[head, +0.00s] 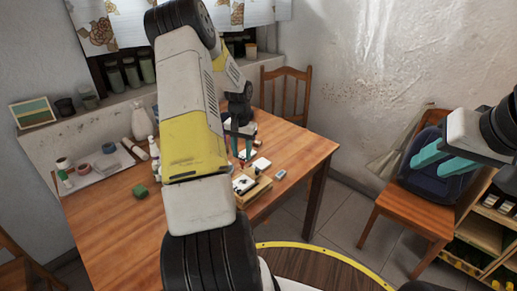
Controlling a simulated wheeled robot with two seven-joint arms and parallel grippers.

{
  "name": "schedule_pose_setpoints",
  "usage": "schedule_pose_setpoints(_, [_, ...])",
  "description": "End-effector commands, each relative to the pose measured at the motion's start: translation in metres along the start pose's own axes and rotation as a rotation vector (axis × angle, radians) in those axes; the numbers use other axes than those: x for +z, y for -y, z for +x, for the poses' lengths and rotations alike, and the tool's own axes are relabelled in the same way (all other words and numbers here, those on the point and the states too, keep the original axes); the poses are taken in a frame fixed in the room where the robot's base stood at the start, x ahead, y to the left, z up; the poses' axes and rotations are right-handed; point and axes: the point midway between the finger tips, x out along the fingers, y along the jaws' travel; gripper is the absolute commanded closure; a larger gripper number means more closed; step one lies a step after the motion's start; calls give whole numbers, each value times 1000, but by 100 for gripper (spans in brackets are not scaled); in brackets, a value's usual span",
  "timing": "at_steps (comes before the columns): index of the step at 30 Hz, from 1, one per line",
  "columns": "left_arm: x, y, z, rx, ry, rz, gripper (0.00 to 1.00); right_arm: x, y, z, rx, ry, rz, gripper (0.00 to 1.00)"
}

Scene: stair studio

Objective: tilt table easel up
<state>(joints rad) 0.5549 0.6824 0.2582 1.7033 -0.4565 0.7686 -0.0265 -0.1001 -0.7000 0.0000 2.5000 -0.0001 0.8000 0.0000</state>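A low light-wood piece (257,192), perhaps the table easel, lies near the right front edge of the wooden table (285,150). Small white and dark items lie on or beside it, and my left arm hides part of it. My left gripper (242,154) has its teal fingers apart, pointing down above the table just behind these items. I see nothing clearly held in it. My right gripper (436,162) is away to the right, in front of the chair with a dark blue bag (432,185). Its teal fingers look apart and empty.
A green block (140,191), a white bottle (154,148) and a tray with rolls (92,170) are on the table's left. A small grey-blue item (280,174) lies near its right edge. A wooden chair (286,88) stands behind, and a shelf (480,243) at lower right.

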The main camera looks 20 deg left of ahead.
Motion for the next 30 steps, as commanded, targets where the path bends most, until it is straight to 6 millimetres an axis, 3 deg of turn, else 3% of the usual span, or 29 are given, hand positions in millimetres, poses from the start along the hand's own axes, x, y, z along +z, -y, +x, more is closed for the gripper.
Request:
schedule_pose_setpoints(6, [0, 0, 30, 1, 1, 1, 61, 0, 0, 0, 0, 0, 0, 64])
schedule_pose_setpoints(17, [0, 0, 37, 0, 0, 0, 61, 0, 0, 0, 0, 0, 0, 64])
schedule_pose_setpoints(24, [0, 0, 36, 0, 0, 0, 100, 0, 0, 0, 0, 0, 0, 64])
schedule_pose_setpoints(30, [0, 0, 36, 0, 0, 0, 100, 0, 0, 0, 0, 0, 0, 64])
